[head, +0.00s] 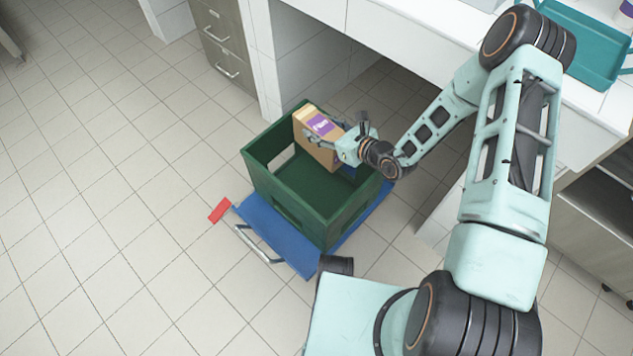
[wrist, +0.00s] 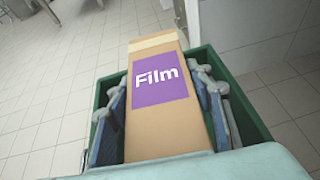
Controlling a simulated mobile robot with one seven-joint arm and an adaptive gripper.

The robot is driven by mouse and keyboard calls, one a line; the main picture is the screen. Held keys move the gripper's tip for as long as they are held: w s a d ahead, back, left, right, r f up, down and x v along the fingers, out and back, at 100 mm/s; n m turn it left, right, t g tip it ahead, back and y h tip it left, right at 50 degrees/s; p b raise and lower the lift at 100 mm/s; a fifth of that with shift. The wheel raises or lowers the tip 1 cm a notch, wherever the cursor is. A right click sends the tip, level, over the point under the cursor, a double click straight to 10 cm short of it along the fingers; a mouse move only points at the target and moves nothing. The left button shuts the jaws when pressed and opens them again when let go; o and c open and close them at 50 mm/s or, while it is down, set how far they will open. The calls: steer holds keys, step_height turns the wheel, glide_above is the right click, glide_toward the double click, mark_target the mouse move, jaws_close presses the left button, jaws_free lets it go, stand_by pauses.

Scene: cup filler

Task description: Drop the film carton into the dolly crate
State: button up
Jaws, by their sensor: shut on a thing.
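The film carton (head: 314,146) is a tan cardboard box with a purple label. In the wrist view the carton (wrist: 158,125) lies between the two fingers, its label reading "Film". My gripper (head: 335,147) is shut on it. The dolly crate (head: 262,185) is a green open box on a blue dolly (head: 285,245). The carton is at the crate's opening, over its back part. In the wrist view the crate's rim (wrist: 248,112) shows around the carton and fingers. I cannot tell whether the carton touches the crate.
A white counter (head: 405,40) with a teal tray (head: 575,45) stands at the back right. A drawer cabinet (head: 222,45) is behind the crate. A red piece (head: 220,210) lies at the dolly's left corner. The tiled floor on the left is clear.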

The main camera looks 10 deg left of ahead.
steer(key=shift+f, duration=0.35)
steer(key=o, duration=1.5)
steer(key=shift+s+d, duration=0.1)
steer(key=v, duration=1.2)
